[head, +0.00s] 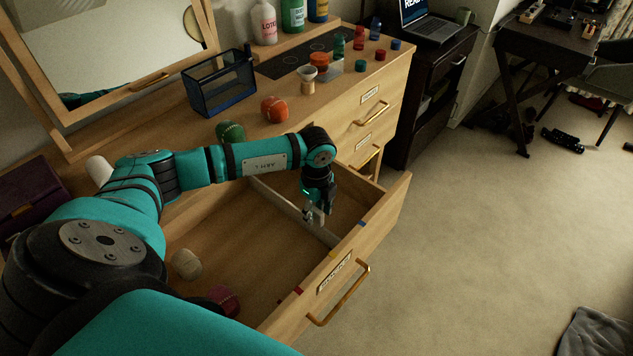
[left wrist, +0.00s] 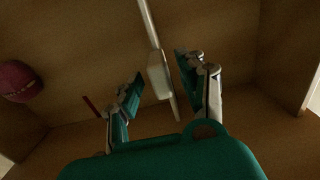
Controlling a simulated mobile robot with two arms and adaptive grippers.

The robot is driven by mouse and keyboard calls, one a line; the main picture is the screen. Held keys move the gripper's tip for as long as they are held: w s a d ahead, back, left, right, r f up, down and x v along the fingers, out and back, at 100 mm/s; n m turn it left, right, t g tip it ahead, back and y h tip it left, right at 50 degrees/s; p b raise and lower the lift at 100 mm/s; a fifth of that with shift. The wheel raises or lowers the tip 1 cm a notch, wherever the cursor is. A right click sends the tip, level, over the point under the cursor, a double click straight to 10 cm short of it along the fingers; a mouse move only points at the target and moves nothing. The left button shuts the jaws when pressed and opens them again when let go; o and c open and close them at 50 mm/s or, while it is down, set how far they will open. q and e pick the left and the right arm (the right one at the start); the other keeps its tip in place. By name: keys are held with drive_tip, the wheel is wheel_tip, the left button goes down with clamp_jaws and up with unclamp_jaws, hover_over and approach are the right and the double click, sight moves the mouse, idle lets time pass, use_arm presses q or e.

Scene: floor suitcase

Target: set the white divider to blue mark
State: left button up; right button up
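The white divider (head: 278,200) stands in the open drawer, running from the back toward the drawer front. Its near end is partly behind my left gripper (head: 318,218) and lies between the blue mark (head: 361,224) and the yellow mark (head: 333,254) on the front rim. In the left wrist view, the divider (left wrist: 150,28) and its pale tab (left wrist: 159,76) lie between the two fingers of my left gripper (left wrist: 160,80). The fingers are apart, with gaps visible on both sides. My right gripper is not in view.
The drawer front (head: 390,208) has a brass handle (head: 340,297) and a red mark (head: 298,290). A mesh bin (head: 219,85) stands on the dresser top.

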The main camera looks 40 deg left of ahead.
use_arm(q)
wheel_tip(320, 180, up, 12)
idle(0.6)
drive_tip(key=shift+f, duration=0.1)
idle(0.4)
